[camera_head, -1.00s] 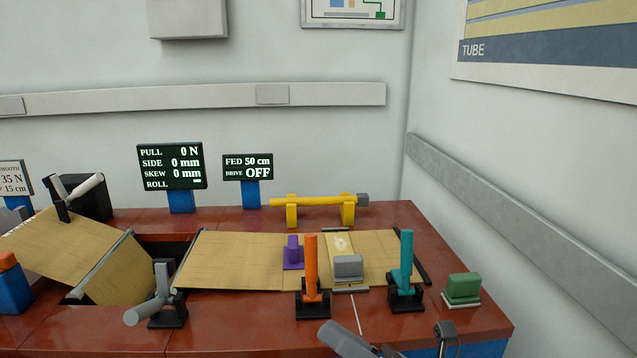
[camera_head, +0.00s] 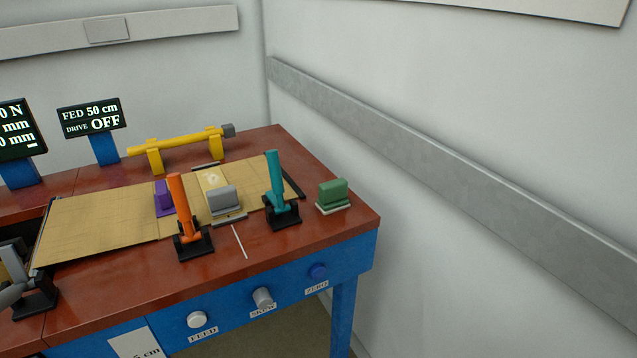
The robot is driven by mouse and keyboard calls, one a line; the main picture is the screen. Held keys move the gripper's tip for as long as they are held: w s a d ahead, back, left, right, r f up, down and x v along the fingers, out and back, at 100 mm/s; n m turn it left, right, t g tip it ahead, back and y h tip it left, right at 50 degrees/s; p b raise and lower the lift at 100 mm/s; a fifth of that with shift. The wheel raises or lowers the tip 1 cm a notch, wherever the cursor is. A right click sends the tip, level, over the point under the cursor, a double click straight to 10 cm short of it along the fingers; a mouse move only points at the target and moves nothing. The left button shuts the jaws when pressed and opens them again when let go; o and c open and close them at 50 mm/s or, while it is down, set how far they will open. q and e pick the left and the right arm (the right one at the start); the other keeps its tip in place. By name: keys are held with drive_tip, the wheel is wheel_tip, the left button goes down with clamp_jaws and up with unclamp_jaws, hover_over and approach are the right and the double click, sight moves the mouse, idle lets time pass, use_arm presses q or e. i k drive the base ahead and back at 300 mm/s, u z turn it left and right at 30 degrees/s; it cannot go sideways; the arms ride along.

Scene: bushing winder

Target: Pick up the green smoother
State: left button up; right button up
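The green smoother (camera_head: 333,194) is a small green block on a pale base. It stands on the red-brown bench top (camera_head: 330,230) near its right end, just right of the teal lever (camera_head: 276,180). Nothing touches it. Neither of my grippers shows clearly in this view.
An orange lever (camera_head: 181,208) stands at the front. A yellow rod on a stand (camera_head: 180,143) is behind. Knobs line the blue front (camera_head: 230,305). A wall rail (camera_head: 450,175) runs at right.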

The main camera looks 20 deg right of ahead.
sight(332, 194)
drive_tip(key=z, duration=3.6)
drive_tip(key=k, duration=0.8)
drive_tip(key=u, duration=1.55)
drive_tip(key=i, duration=0.5)
